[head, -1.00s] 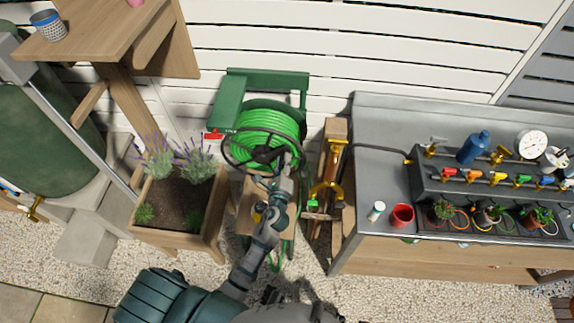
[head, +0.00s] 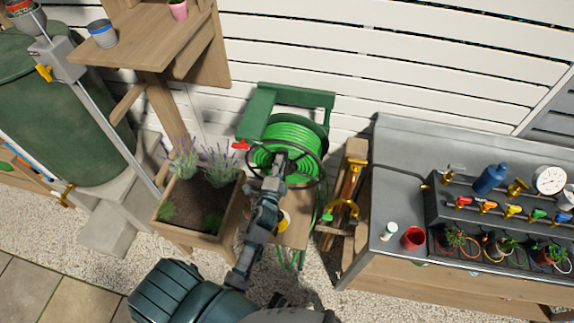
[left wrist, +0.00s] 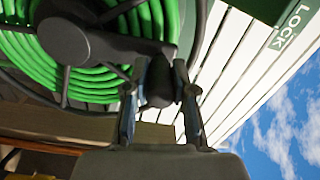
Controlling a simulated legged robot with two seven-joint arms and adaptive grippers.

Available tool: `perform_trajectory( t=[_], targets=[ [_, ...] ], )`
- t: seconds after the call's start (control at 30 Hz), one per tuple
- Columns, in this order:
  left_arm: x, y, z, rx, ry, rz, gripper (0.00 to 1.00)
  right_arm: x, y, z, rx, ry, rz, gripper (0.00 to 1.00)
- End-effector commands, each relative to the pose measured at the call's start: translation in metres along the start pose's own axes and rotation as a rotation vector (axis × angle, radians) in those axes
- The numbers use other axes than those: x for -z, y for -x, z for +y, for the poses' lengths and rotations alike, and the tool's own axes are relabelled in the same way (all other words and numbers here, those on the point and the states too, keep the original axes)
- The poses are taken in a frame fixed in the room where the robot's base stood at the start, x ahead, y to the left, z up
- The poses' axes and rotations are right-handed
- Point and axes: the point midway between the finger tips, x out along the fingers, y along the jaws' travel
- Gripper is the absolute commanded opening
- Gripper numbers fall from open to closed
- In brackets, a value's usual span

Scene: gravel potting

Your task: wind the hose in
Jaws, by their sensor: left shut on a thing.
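The green hose (head: 298,133) lies coiled on the drum of the green reel (head: 318,98), which stands against the white fence. Some green hose hangs below the reel (head: 295,262). A dark spoked wheel (head: 318,161) is on the front of the reel. My left gripper (head: 283,156) is in front of this wheel. In the left wrist view, my left gripper (left wrist: 158,105) is shut on a dark knob (left wrist: 157,84) at the end of a crank arm (left wrist: 112,45), with green coils behind. The arm and gripper hide part of the wheel. My right gripper is not in view.
A planter with lavender (head: 198,240) stands close on the left, under a wooden shelf (head: 150,52). A yellow fitting on a wooden post (head: 350,185) is close on the right. A metal bench (head: 400,185) with taps and pots stands further right.

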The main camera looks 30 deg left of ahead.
Motion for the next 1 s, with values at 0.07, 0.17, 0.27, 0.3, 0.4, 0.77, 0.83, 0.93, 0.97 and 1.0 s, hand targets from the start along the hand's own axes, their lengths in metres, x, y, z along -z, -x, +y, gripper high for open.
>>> perform_trajectory(
  t=[0.07,0.17,0.27,0.3,0.4,0.77,0.83,0.93,0.97,1.0],
  targets=[
    [-0.006,0.000,-0.002,0.000,0.055,-0.001,0.00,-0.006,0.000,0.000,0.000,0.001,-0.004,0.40],
    [-0.013,0.000,-0.002,0.000,0.118,0.000,0.00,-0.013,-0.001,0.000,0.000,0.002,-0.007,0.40],
    [-0.019,0.000,-0.001,-0.001,0.170,-0.002,0.00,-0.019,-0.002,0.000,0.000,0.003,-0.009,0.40],
    [-0.021,0.000,-0.001,-0.001,0.186,-0.002,0.00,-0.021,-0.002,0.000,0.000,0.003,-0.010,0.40],
    [-0.025,0.000,-0.001,-0.001,0.222,-0.001,0.00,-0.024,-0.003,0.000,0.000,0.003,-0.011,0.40],
    [-0.030,0.000,0.002,-0.003,0.267,-0.003,0.00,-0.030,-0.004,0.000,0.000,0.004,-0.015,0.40],
    [-0.030,0.000,0.002,-0.004,0.267,-0.003,0.00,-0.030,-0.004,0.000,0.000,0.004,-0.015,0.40],
    [-0.030,0.000,0.002,-0.004,0.266,-0.004,0.00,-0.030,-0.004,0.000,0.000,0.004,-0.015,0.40],
    [-0.030,0.000,0.002,-0.004,0.266,-0.004,0.00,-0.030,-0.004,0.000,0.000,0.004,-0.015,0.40],
    [-0.030,0.000,0.002,-0.005,0.266,-0.004,0.00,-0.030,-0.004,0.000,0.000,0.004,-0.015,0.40]
  ],
)
